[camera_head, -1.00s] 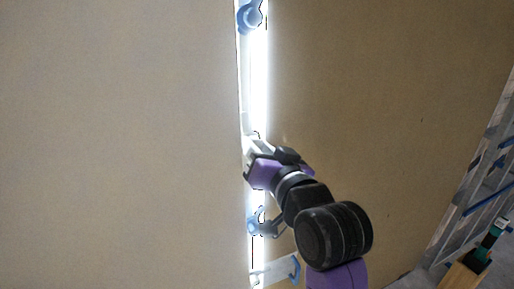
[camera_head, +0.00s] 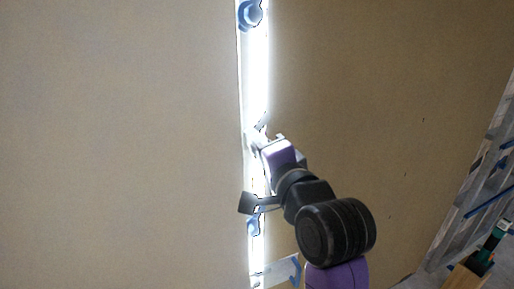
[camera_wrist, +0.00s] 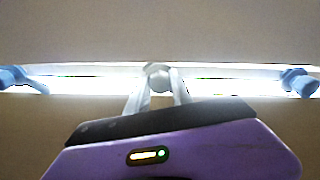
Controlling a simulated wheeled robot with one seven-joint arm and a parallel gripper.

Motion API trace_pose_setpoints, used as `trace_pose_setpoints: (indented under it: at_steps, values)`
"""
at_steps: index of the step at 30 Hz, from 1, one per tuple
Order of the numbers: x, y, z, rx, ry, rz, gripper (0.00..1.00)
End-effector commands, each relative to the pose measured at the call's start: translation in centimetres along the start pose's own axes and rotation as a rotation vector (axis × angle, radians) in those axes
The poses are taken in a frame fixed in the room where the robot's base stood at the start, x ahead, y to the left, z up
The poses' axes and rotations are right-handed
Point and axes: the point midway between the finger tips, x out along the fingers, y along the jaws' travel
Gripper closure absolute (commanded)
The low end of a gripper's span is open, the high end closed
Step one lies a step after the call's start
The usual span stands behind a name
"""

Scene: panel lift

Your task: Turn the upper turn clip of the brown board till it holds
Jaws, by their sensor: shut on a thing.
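The brown board (camera_head: 390,120) stands upright on the right in the head view. A bright vertical gap runs along its left edge. My gripper (camera_head: 266,136) is at this gap, about mid-height. In the wrist view my gripper (camera_wrist: 156,88) has its two fingers shut on a small pale rounded piece (camera_wrist: 158,70), which looks like the turn clip. The fingers hide most of it, and I cannot tell its angle or whether it overlaps the board. In the head view my wrist hides part of the gap below.
Blue clips sit on the strip above (camera_head: 250,14) and below (camera_head: 253,226) my gripper. A clear piece with a blue end (camera_head: 280,271) juts out lower down. Another tan panel (camera_head: 120,140) fills the left. A ladder (camera_head: 480,190) and a wooden box (camera_head: 468,278) stand right.

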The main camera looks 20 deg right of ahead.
Motion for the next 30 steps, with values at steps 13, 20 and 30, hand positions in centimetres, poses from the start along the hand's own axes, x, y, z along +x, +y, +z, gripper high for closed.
trace_pose_setpoints:
  at_steps: [13,20,30]
  values:
    - [-0.01,0.18,-0.06,0.423,0.002,0.000,1.00]
    - [-0.02,0.18,-0.08,0.623,0.003,0.001,1.00]
    - [-0.02,0.17,-0.10,0.823,0.003,0.002,1.00]
